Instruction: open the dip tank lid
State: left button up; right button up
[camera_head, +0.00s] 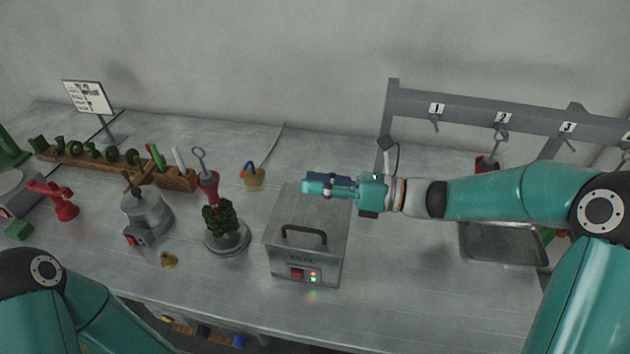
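The dip tank (306,264) is a grey metal box on the bench, with a red switch and lit green and red lights on its front. Its flat lid (322,218) lies shut on top, with a dark bar handle (304,232) near the front edge. My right gripper (312,184) reaches in from the right and points left, over the rear part of the tank, apart from the handle. Its fingers overlap from this angle, so their opening cannot be judged. Only part of my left arm shows at lower left; its gripper is out of view.
A numbered hook rail (470,111) and a metal tray (500,244) are at right. Bare bench lies right of the tank.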

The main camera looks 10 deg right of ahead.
jog(key=v, duration=1.1)
jog(key=shift+d, duration=0.2)
jog(key=shift+s+f, duration=0.1)
